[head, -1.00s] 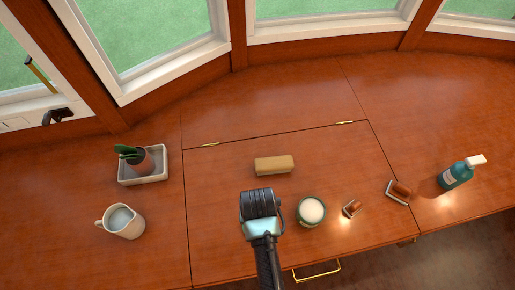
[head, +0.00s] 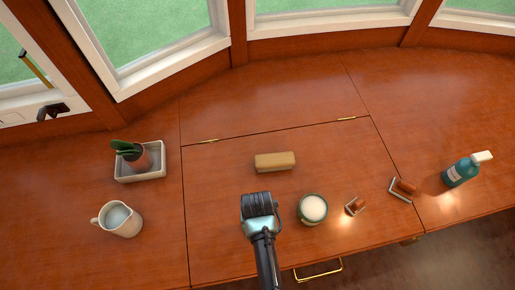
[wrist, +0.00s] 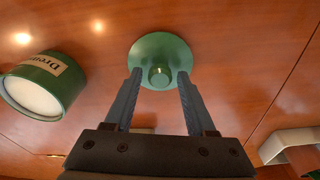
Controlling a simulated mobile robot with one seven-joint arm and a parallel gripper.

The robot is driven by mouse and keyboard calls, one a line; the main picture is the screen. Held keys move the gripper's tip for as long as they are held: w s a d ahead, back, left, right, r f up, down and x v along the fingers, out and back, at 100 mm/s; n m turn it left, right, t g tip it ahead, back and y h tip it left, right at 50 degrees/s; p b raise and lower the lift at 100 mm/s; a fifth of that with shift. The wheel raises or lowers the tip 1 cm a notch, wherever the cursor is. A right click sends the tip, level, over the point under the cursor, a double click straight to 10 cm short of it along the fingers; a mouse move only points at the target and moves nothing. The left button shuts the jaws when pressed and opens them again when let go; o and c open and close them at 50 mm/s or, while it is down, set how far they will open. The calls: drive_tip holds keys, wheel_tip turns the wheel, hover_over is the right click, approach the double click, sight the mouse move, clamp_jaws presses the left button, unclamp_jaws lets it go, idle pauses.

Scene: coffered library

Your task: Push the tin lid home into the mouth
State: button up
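A green tin (head: 313,209) stands on the desk just right of my gripper (head: 259,205) in the head view, with its round mouth showing white inside. In the wrist view the tin (wrist: 68,80) is at the left, with a tan label on its side. A round green lid (wrist: 160,50) with a small knob (wrist: 158,77) is ahead of my fingers in the wrist view. My gripper (wrist: 159,72) is open, its fingertips on either side of the knob with gaps between. The lid is hidden behind my gripper in the head view. Whether it rests on the desk I cannot tell.
A tan block (head: 274,162) lies behind my gripper. Two small brown-and-metal items (head: 355,206) (head: 402,188) and a teal spray bottle (head: 461,173) are to the right. The desk's back is clear.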

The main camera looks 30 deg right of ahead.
clamp_jaws()
